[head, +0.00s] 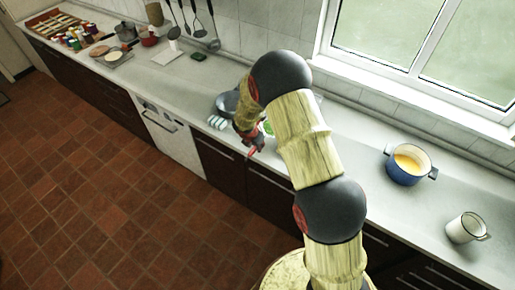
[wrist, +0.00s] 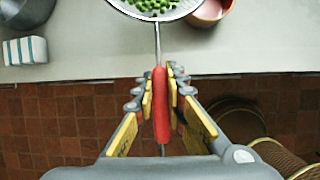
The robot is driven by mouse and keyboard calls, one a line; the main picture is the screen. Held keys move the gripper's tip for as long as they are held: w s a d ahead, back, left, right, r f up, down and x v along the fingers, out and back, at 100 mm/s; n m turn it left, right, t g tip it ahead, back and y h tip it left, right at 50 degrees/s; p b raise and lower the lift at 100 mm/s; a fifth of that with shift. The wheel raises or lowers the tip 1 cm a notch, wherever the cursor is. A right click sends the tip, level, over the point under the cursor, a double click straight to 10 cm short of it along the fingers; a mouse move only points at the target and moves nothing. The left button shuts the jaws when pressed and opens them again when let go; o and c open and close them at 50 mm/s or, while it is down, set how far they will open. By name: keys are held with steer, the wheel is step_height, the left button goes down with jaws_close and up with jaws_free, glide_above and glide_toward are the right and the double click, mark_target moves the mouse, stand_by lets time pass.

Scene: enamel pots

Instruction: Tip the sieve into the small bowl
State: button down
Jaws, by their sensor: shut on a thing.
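The sieve (wrist: 157,38) is at the top of the wrist view, with green peas (wrist: 157,5) in it. Its red handle (wrist: 160,105) runs down between the pads of my gripper (wrist: 160,92), which is shut on it. The sieve's mesh is partly cut off by the top edge. A pinkish bowl (wrist: 210,12), perhaps the small bowl, is at the right of the sieve, partly hidden by its rim. In the head view my gripper (head: 252,139) is at the counter's front edge, and my arm hides most of the sieve.
A grey pot (head: 226,104) and a blue-and-white item (head: 217,122) stand left of my gripper. A blue pot with orange contents (head: 408,165) and a white mug (head: 467,228) stand to the right. The counter (head: 185,85) farther left has free room.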

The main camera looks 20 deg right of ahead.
steer(key=shift+s+d+t+y+b, duration=0.1)
steer(key=shift+t+y+b, duration=0.4)
steer(key=shift+b, duration=1.75)
steer(key=shift+r, duration=0.25)
steer(key=shift+s+d+m+t+y+b, duration=0.3)
steer(key=shift+t+b, duration=0.35)
steer(key=shift+b, duration=1.4)
steer(key=shift+s+a+m+t+y+b, duration=0.1)
steer(key=shift+t+y+b, duration=0.45)
steer(key=shift+b, duration=1.5)
steer(key=shift+s+d+r+t+b, duration=0.1)
steer(key=shift+r+t+b, duration=0.15)
steer(key=shift+b, duration=0.55)
steer(key=shift+s+d+f+t+b, duration=0.15)
steer(key=shift+f+t+b, duration=0.1)
steer(key=shift+b, duration=0.7)
steer(key=b, duration=0.2)
steer(key=t+y+b, duration=0.1)
steer(key=b, duration=0.1)
steer(key=shift+s+d+m+t, duration=0.25)
steer(key=shift+s+m+t, duration=0.05)
steer(key=shift+m, duration=0.1)
steer(key=shift+r+y+b, duration=0.1)
steer(key=shift+y+b, duration=0.15)
steer(key=shift+b, duration=0.3)
